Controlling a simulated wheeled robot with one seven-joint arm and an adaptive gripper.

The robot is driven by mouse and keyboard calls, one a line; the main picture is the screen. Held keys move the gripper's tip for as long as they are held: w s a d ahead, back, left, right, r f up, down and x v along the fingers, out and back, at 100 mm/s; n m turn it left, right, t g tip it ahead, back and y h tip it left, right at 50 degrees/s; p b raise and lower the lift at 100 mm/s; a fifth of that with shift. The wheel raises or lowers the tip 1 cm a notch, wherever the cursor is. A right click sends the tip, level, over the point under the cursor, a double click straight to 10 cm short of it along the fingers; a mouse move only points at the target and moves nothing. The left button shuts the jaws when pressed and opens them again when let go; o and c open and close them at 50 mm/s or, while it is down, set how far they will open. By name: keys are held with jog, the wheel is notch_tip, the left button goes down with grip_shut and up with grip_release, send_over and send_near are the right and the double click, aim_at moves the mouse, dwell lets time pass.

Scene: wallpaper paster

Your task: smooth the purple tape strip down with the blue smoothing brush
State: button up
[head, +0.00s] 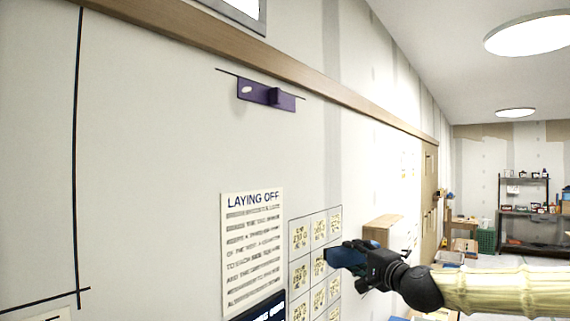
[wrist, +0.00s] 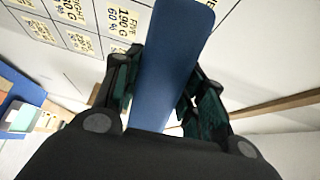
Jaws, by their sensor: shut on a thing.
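The purple tape strip (head: 266,93) is on the pale wall, high up, just below the wooden rail. A darker purple block sticks out from its middle, and a thin dark line runs along its top edge. My gripper (head: 352,256) is shut on the blue smoothing brush (head: 335,257), well below and to the right of the strip, apart from it. In the wrist view the brush (wrist: 172,60) is a flat blue slab standing out between the two fingers of my gripper (wrist: 158,85). The strip is not in the wrist view.
A "LAYING OFF" poster (head: 252,250) and a grid chart of yellow labels (head: 300,238) are on the wall near my gripper. A wooden rail (head: 330,86) runs above the strip. A wooden-topped cabinet (head: 384,222) stands behind my gripper. The wall between strip and poster is bare.

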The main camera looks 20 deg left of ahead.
jog(key=s+a+r+n+g+y, duration=0.2)
jog(key=s+a+r, duration=0.2)
jog(key=r, duration=0.9)
jog(key=s+a+r+n+g+y+p, duration=0.1)
jog(key=s+a+r+n+g+y, duration=0.1)
jog(key=s+r, duration=0.8)
jog(key=s+a+r+n+g+y+p, duration=0.1)
jog(key=s+a+r+n+g, duration=0.3)
jog(key=r, duration=1.3)
jog(key=s+a+y, duration=0.1)
jog(key=s+a, duration=0.2)
jog(key=shift+s, duration=0.3)
jog(key=shift+s+f, duration=0.1)
jog(key=shift+f, duration=0.05)
jog(key=shift+x, duration=1.35)
jog(key=shift+x, duration=1.25)
jog(key=shift+s, duration=0.15)
